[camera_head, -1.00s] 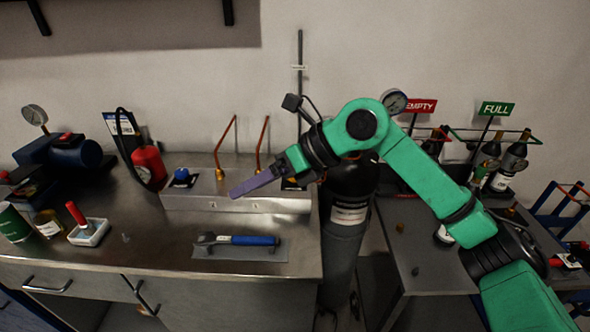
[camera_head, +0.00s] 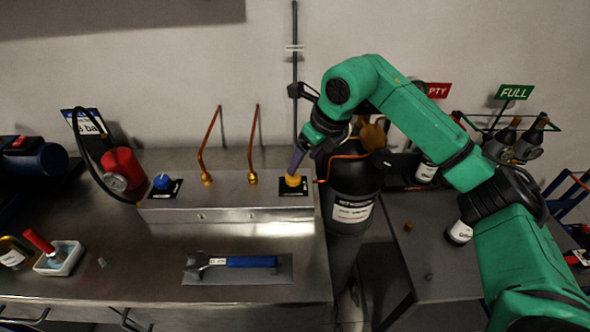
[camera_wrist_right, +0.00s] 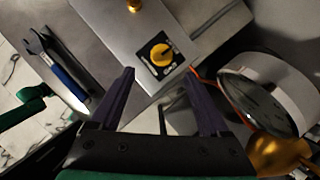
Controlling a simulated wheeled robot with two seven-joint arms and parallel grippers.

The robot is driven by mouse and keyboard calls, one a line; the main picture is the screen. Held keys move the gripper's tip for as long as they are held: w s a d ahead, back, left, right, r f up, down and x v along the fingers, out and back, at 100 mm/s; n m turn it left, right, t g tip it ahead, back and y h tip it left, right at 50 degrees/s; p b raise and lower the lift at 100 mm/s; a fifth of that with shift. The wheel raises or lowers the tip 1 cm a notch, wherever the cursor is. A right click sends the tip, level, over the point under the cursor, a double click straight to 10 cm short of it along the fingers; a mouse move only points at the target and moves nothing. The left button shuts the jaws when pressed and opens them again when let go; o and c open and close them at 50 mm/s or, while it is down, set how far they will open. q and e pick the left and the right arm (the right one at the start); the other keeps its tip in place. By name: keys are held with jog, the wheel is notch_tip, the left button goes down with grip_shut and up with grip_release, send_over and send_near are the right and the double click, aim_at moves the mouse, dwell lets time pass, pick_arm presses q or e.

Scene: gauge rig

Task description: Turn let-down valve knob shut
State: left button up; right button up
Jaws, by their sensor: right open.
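A yellow knob (camera_head: 292,181) sits on a black plate at the right end of the metal manifold block (camera_head: 225,205). In the right wrist view the same knob (camera_wrist_right: 161,54) stands on its black plate with white markings, too small to read. My right gripper (camera_head: 297,160) is just above the knob, pointing down at it. In the right wrist view its two purple fingers (camera_wrist_right: 158,76) are apart with nothing between them, and the knob shows beyond their tips. A blue knob (camera_head: 162,181) sits on another black plate at the block's left end. My left gripper is not in view.
Copper pipes (camera_head: 209,145) rise from the block. A blue-handled wrench (camera_head: 250,262) lies on a grey mat in front. A dark gas cylinder (camera_head: 352,200) stands right of the bench. A round gauge (camera_wrist_right: 270,95) and brass fitting (camera_wrist_right: 275,148) are close right of my fingers.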

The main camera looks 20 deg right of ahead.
aim_at(295, 177)
jog(key=x, duration=0.3)
jog(key=p+x, duration=0.1)
jog(key=x, duration=0.3)
jog(key=shift+w+r, duration=0.15)
jog(key=shift+w, duration=0.25)
jog(key=shift+a+f, duration=0.15)
jog(key=shift+f, duration=0.4)
grip_shut()
